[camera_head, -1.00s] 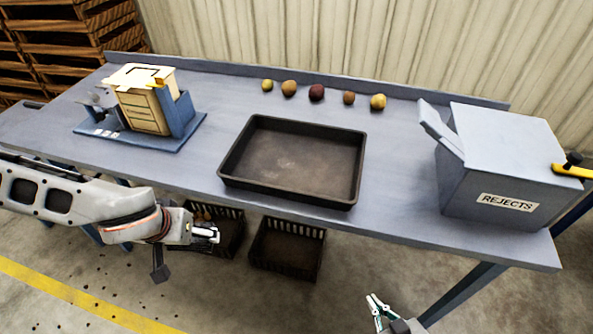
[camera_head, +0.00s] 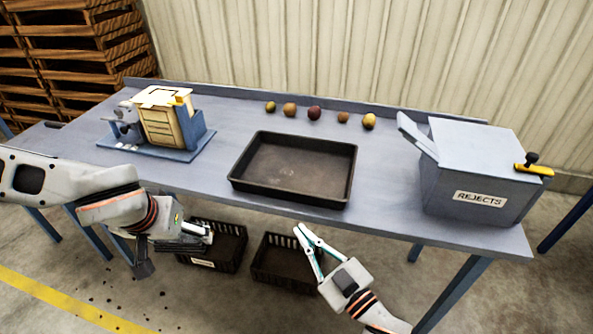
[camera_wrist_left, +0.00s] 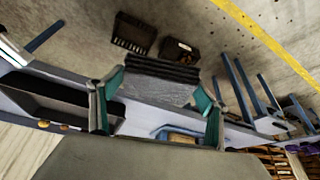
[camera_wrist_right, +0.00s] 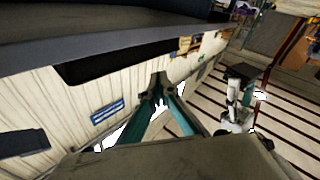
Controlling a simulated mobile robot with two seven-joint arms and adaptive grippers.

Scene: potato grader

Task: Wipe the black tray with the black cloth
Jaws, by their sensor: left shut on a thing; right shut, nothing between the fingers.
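The black tray (camera_head: 300,170) lies flat and empty on the grey bench, with dull brown smudges on its floor. It also shows at the left of the left wrist view (camera_wrist_left: 45,100). My left gripper (camera_head: 207,234) is at the bench's front edge, left of the tray and apart from it. In the left wrist view it is shut on a dark folded bundle, the black cloth (camera_wrist_left: 160,72), with a greyish face between the fingers. In the head view the cloth is hard to make out. My right gripper (camera_head: 304,235) is shut and empty, in front of the bench below the tray.
Several potatoes (camera_head: 314,113) lie in a row behind the tray. A blue stand with a cream box (camera_head: 163,124) is at the left, and the grey rejects bin (camera_head: 470,165) at the right. Black crates (camera_head: 272,265) stand on the floor under the bench.

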